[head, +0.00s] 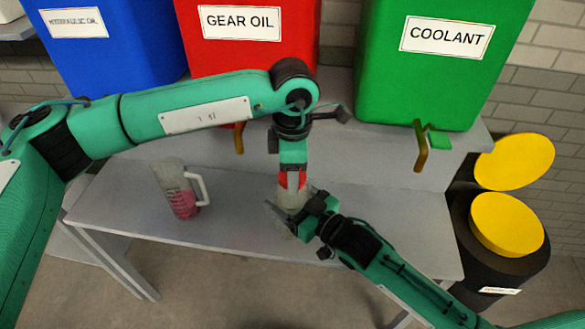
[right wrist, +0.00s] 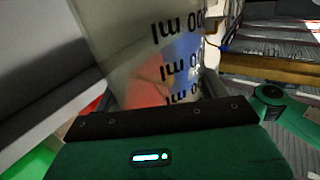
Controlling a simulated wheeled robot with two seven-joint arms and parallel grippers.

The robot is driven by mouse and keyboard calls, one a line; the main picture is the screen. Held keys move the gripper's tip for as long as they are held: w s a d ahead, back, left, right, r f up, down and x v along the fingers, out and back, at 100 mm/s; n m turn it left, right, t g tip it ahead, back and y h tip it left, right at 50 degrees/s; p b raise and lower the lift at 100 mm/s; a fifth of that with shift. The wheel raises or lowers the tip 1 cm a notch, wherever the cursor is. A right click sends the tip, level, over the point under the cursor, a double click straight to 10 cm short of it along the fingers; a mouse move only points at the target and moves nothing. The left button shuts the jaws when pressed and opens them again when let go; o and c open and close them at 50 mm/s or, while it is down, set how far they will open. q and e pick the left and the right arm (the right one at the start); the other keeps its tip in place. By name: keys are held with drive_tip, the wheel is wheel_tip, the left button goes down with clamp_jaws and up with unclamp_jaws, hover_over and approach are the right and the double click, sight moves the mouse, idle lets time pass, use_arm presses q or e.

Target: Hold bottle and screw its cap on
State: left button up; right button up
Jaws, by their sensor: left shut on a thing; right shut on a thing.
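A clear bottle (head: 290,197) with printed ml marks is above the low bench. My right gripper (head: 300,213) is shut on its side. In the right wrist view the bottle (right wrist: 150,50) fills the space between the jaws, its marks reading upside down. My left gripper (head: 292,182) points down from above, directly over the bottle's top, and is shut on the cap. Red shows at its tips; I cannot tell how much of that is cap and how much finger. The cap's fit on the bottle neck is hidden.
A clear jug (head: 178,188) with pink liquid stands on the grey bench (head: 235,218) to the left. Blue (head: 115,40), red (head: 245,55) and green (head: 425,75) tanks stand behind, with taps. The bench's middle is clear.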

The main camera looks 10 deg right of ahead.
use_arm(q)
drive_tip(key=m, duration=1.1)
drive_tip(key=o, duration=1.2)
drive_tip(key=shift+c, duration=0.2)
wheel_tip(320, 180, up, 12)
